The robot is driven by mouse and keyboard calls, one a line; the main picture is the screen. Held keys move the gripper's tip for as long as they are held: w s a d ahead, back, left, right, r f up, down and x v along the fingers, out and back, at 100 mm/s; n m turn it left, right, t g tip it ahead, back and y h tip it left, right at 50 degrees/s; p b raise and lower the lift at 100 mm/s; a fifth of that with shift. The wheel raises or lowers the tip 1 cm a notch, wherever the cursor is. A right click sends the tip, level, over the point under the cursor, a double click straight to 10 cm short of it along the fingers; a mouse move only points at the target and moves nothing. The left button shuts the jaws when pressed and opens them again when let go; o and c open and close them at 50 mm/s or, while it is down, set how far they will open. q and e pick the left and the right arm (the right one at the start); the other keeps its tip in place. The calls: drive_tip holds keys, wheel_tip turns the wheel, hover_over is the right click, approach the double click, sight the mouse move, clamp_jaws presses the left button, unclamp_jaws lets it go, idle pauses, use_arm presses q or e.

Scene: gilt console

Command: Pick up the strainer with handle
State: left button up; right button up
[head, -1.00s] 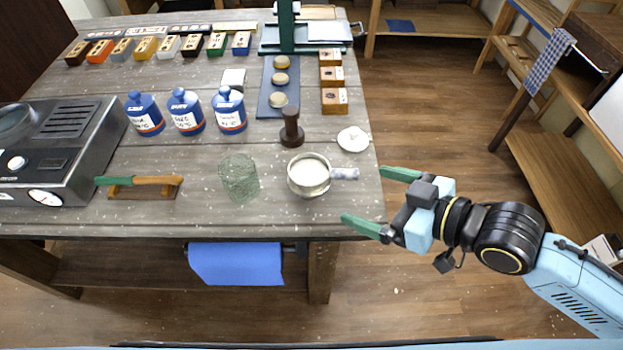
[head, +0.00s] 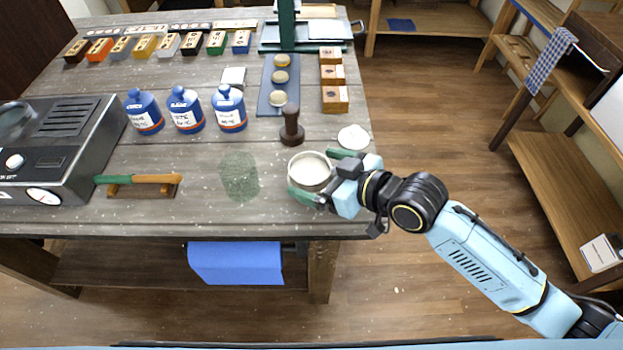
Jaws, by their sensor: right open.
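The strainer (head: 309,174), a round pale metal cup with a light inside, stands near the front right of the wooden table. Its handle pointed right earlier and is now hidden behind my right gripper. My right gripper (head: 312,171) reaches in from the right with its green fingers apart. One finger lies at the strainer's near side and the other at its far right side. I cannot tell whether either finger touches it. My left gripper is not in view.
A dark tamper-like piece (head: 292,127) and a white round disc (head: 353,138) are just behind. Several blue bottles (head: 186,110) stand farther left. The table's front edge is close.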

drive_tip(key=shift+w+a, duration=0.1)
drive_tip(key=c, duration=1.2)
